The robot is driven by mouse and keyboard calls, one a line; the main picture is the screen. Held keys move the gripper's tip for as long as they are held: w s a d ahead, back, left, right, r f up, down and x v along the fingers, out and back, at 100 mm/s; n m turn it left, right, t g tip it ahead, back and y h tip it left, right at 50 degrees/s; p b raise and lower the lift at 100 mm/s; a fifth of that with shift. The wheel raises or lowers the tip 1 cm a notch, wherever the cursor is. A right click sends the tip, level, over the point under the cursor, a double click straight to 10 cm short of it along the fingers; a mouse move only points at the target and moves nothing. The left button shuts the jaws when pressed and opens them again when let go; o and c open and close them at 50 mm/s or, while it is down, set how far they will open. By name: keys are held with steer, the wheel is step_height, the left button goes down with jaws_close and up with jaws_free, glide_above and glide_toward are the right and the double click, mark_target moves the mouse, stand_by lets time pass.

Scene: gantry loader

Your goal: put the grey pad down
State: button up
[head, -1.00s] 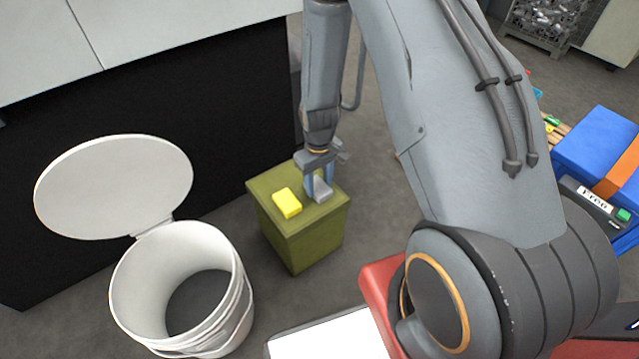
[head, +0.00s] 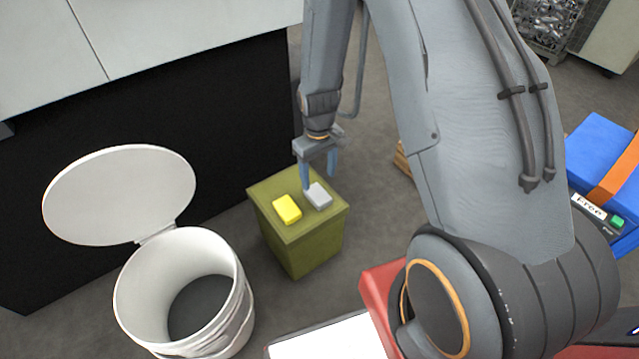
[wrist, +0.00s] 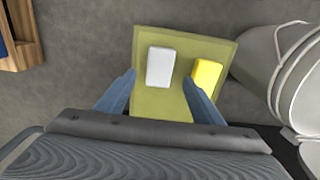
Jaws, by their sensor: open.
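The grey pad (head: 318,195) lies flat on top of an olive-green box (head: 297,232), to the right of a yellow pad (head: 287,208). In the wrist view the grey pad (wrist: 160,67) and the yellow pad (wrist: 207,73) lie side by side on the box top with a gap between them. My gripper (head: 319,182) is open and empty, just above and behind the grey pad. In the wrist view its two blue fingers stand apart, and the grey pad lies beyond them, clear of both.
A white bucket (head: 240,315) with its round lid (head: 120,195) raised stands left of the box. A black-fronted cabinet (head: 150,130) is behind. A blue case (head: 597,150) with an orange strap is at the right. Grey floor surrounds the box.

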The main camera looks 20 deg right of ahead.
steer(key=s+a+r, duration=0.4)
steer(key=r, duration=0.6)
steer(key=s+a+r, duration=0.3)
steer(key=a+r, duration=0.1)
steer(key=r, duration=0.6)
steer(key=s+a+r, duration=0.2)
steer(key=s+r, duration=0.3)
steer(key=s, duration=0.3)
steer(key=s+a+r, duration=0.2)
steer(key=s+r, duration=0.4)
steer(key=s, duration=0.3)
steer(key=shift+s+a+n+y+p, duration=0.2)
steer(key=shift+n+y+p, duration=0.1)
steer(key=shift+p, duration=0.15)
steer(key=d+r+m+p, duration=0.4)
steer(key=d+r+p, duration=0.8)
steer(key=p, duration=1)
steer(key=shift+s+d+r, duration=0.15)
steer(key=shift+s+r, duration=0.1)
steer(key=shift+r, duration=1.2)
